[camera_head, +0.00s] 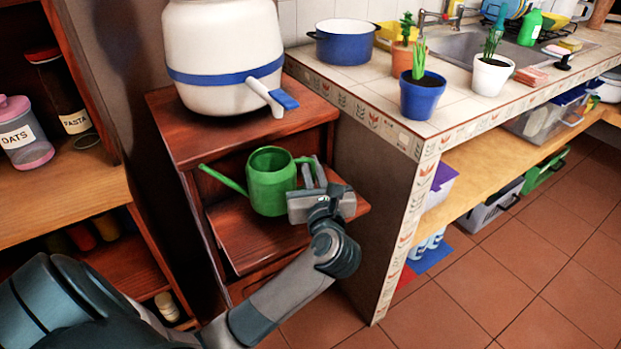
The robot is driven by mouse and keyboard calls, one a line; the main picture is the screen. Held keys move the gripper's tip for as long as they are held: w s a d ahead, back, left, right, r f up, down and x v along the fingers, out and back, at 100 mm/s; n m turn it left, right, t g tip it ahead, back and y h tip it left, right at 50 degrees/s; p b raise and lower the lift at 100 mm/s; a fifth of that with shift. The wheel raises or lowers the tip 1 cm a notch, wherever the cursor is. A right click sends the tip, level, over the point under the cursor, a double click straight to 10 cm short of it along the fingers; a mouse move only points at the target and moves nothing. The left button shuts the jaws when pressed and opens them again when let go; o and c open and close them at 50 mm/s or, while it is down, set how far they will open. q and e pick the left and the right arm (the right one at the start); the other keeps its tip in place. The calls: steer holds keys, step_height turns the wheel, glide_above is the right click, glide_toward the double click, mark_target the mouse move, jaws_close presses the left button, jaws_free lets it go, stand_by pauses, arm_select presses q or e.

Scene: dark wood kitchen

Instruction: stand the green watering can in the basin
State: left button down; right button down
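The green watering can (268,182) stands upright on the lower wooden shelf of the red-brown cabinet, its spout pointing left. My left gripper (313,172) is at the can's right side, its fingers pointing up beside the handle. The fingers and handle overlap in the view, so I cannot tell whether they are closed on it. The basin (462,46) is the metal sink set in the tiled counter at the upper right, partly hidden by plants. My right gripper is not in view.
A white dispenser with a blue band (222,55) stands above the can. On the counter are a blue pot (343,42), a blue planter (421,95), a white planter (491,74) and a faucet (427,18). The counter's side wall (375,190) stands right of the gripper.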

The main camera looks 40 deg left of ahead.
arm_select(q)
steer(key=shift+f, duration=1.6)
steer(key=shift+f+b, duration=0.1)
steer(key=shift+b, duration=0.2)
steer(key=c, duration=1.8)
jaws_free()
steer(key=shift+c, duration=0.2)
steer(key=shift+s+d, duration=0.1)
steer(key=v, duration=1.1)
steer(key=shift+s+d, duration=0.25)
